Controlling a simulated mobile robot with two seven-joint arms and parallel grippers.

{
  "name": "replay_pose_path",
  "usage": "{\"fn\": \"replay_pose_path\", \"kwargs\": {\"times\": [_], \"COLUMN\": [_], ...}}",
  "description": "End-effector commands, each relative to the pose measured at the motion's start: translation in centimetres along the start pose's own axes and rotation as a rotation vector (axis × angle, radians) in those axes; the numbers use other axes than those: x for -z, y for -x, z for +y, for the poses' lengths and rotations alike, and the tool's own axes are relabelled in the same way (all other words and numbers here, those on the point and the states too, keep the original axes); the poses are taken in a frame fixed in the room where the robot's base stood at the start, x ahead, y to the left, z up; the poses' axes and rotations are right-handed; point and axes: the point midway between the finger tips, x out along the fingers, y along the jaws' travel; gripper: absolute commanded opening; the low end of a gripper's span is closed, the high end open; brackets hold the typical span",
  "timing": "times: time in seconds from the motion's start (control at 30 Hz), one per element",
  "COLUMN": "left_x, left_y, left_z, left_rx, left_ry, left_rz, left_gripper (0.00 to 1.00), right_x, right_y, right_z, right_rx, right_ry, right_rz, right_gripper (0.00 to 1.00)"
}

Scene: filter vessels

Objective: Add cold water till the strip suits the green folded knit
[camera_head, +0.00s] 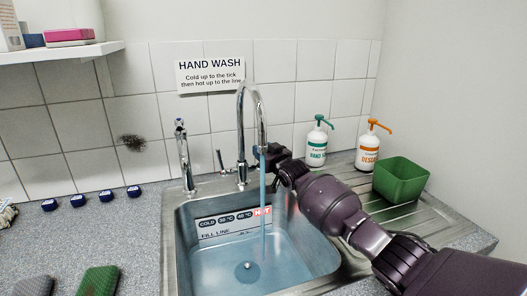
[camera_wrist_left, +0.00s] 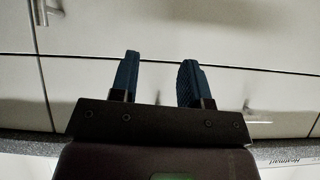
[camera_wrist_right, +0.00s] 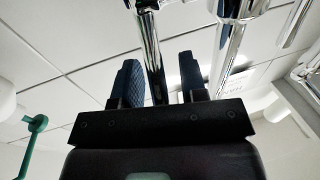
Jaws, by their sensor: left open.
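The sink (camera_head: 182,262) holds bluish water (camera_head: 275,262), and a stream (camera_head: 263,195) runs into it from the curved tap (camera_head: 240,125). The strip (camera_head: 235,219) on the sink's back wall reads COLD, 30 °C, 40 °C and HOT; HOT shows red, the others dark. A FILL LINE mark is below it, near the water surface. The green folded knit (camera_head: 98,281) lies on the left counter. My right gripper (camera_head: 268,156) is at the tap, partly hidden; its fingers (camera_wrist_right: 160,80) are apart, with a chrome pipe showing between them. My left gripper (camera_wrist_left: 158,80) is open and empty before pale cabinet fronts.
A grey knit (camera_head: 35,286) lies left of the green one. Several blue-capped items (camera_head: 92,198) line the counter's back. A second spout (camera_head: 183,155) stands left of the tap. Two pump bottles (camera_head: 317,142) and a green tub (camera_head: 400,180) stand right. A HAND WASH sign (camera_head: 210,74) hangs above.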

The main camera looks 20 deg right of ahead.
Motion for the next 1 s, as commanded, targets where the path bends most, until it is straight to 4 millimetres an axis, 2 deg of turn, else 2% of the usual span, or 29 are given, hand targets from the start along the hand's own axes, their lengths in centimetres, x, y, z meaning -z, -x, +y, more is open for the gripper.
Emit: {"fn": "replay_pose_path", "kwargs": {"times": [0.27,0.7,1.0], "left_x": [0.1,1.0,0.7], "left_y": [0.6,1.5,1.6], "left_z": [-0.2,-0.7,-0.7], "left_rx": [0.003,0.009,0.010], "left_ry": [-0.002,-0.004,-0.003], "left_rz": [-0.003,0.007,-0.002], "left_gripper": [0.43,0.43,0.43], "right_x": [0.3,0.2,0.1], "right_y": [1.6,7.8,10.5], "right_z": [0.0,0.1,0.0], "right_rx": [0.000,-0.001,0.000], "right_ry": [-0.001,-0.001,0.000], "right_rz": [0.003,0.001,0.001], "right_gripper": [0.39,0.39,0.39]}}
